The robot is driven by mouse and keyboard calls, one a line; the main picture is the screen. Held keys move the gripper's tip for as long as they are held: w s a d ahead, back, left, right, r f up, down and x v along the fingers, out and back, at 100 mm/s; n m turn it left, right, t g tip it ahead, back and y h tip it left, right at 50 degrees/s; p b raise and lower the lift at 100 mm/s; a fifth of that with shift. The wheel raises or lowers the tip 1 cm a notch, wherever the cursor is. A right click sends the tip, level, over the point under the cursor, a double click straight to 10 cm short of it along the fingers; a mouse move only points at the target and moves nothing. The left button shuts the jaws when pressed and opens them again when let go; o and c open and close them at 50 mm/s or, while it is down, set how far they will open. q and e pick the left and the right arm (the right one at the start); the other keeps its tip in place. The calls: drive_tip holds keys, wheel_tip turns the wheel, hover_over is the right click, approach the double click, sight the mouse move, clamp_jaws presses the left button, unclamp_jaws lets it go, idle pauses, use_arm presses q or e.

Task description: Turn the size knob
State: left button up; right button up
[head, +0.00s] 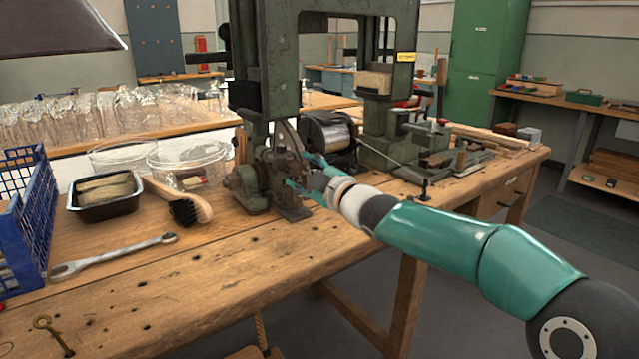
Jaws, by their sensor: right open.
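The green tufting machine (283,58) stands on the wooden bench. Its lower mechanism (250,185), with rounded dark metal parts, sits at the foot of the left column. The size knob cannot be picked out clearly among these parts; my right gripper and the shadow hide some of them. My right gripper (298,171) reaches in from the right. Its teal fingers are spread open, one above the other, close to the mechanism's right side. I cannot tell whether they touch it. My left gripper is not in view.
A wooden brush (180,198), a black tray (108,207) with bundles, a wrench (115,256) and a blue crate (30,215) lie to the left. A dark spool (328,135) stands behind my gripper. The bench front (215,290) is mostly clear.

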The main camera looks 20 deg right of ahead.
drive_tip(key=v, duration=1.1)
drive_tip(key=shift+s+f, duration=0.1)
drive_tip(key=shift+s, duration=0.1)
